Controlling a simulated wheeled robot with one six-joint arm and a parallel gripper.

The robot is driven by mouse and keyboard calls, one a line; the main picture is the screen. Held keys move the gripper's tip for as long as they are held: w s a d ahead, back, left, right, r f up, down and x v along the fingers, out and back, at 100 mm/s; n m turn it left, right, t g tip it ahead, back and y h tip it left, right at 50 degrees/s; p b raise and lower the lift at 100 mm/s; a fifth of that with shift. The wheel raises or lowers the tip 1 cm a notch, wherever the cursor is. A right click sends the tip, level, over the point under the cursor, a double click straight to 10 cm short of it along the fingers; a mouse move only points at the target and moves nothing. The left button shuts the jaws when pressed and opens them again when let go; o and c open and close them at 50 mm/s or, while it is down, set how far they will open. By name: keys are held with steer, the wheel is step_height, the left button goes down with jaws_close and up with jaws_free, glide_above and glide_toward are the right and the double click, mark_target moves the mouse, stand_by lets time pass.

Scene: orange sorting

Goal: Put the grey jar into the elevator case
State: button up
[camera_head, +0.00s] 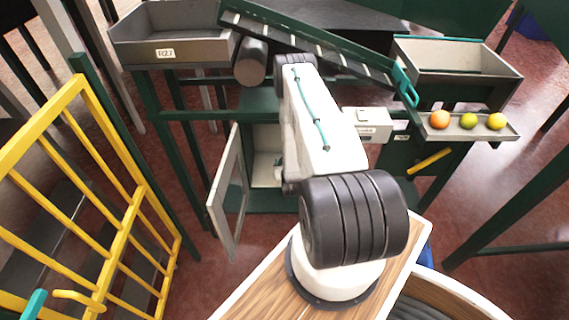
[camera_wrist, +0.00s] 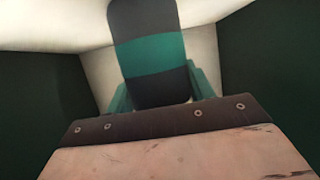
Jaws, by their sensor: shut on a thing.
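The grey jar (camera_wrist: 148,90) shows in the wrist view as a dark grey body with a broad teal band. My gripper (camera_wrist: 160,98) is shut on it, with a teal finger on each side. Pale surfaces and dark green sides surround the jar in this view. In the head view my arm reaches forward to an open case with a pale interior (camera_head: 266,141), which I take for the elevator case. My gripper and the jar are hidden behind the arm there, so I cannot tell how far inside they are.
A framed door (camera_head: 228,195) stands open left of the case. A white box (camera_head: 366,122) is right of the arm. A sloping conveyor (camera_head: 310,45) crosses above. A tray (camera_head: 455,133) with an orange and other fruit is at right. A yellow railing (camera_head: 75,195) stands at left.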

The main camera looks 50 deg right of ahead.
steer(key=o, duration=1.1)
steer(key=shift+f, duration=0.1)
steer(key=shift+r, duration=0.2)
steer(key=v, duration=1.2)
steer(key=shift+f, duration=0.1)
